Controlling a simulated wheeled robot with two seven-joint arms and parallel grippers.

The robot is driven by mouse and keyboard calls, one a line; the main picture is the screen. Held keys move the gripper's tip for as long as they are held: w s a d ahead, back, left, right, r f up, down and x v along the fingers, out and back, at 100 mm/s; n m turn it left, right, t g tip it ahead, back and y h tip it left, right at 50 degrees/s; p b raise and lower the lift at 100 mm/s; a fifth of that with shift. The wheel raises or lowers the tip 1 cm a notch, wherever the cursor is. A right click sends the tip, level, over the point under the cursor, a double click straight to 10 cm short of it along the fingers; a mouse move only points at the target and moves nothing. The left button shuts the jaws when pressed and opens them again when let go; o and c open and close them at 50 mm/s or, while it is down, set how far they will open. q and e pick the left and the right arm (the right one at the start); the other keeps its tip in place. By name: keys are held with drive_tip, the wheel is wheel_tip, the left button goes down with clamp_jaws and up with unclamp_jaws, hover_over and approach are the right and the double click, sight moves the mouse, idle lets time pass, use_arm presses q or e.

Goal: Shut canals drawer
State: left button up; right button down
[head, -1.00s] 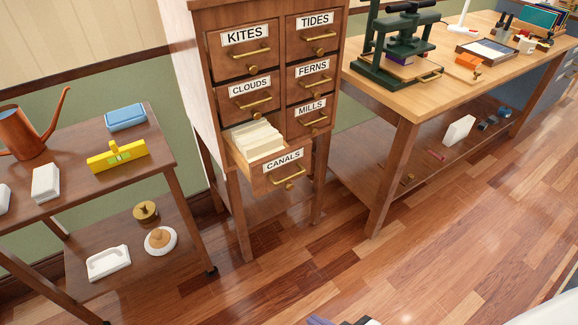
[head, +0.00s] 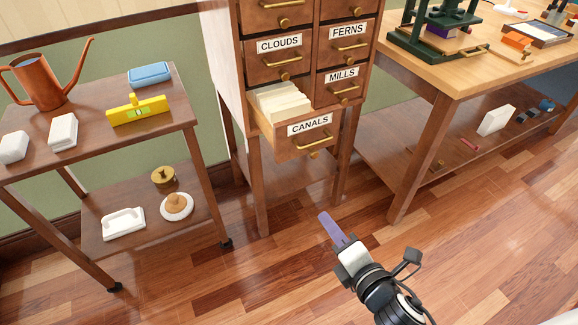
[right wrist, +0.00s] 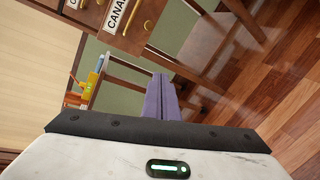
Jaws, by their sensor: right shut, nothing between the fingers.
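The canals drawer (head: 306,146) is pulled out at the bottom of the wooden card cabinet (head: 228,95). It carries a CANALS label and a brass handle, and white cards (head: 279,101) fill it. In the right wrist view the drawer front (right wrist: 130,26) shows at the top, turned on its side. My right gripper (head: 328,222) is shut and empty, its purple fingers together, below and in front of the drawer and apart from it. The purple fingers also show in the right wrist view (right wrist: 161,92). My left gripper is not in view.
A wooden cart (head: 95,160) at left holds a copper watering can (head: 45,82), a yellow level (head: 138,111) and a blue box (head: 150,74). A workbench (head: 425,68) with a green press stands at right. The floor before the cabinet is clear.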

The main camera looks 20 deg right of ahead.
drive_tip(key=w+a+r+n+t+y+b, duration=0.25)
drive_tip(key=w+r+n, duration=0.2)
drive_tip(key=n, duration=1.05)
approach(281, 146)
drive_tip(key=shift+t+h, duration=0.25)
drive_tip(key=x, duration=0.5)
drive_tip(key=shift+w+a+f, duration=0.2)
drive_tip(key=shift+w, duration=0.1)
drive_tip(key=shift+w+a, duration=0.1)
drive_tip(key=shift+w, duration=0.3)
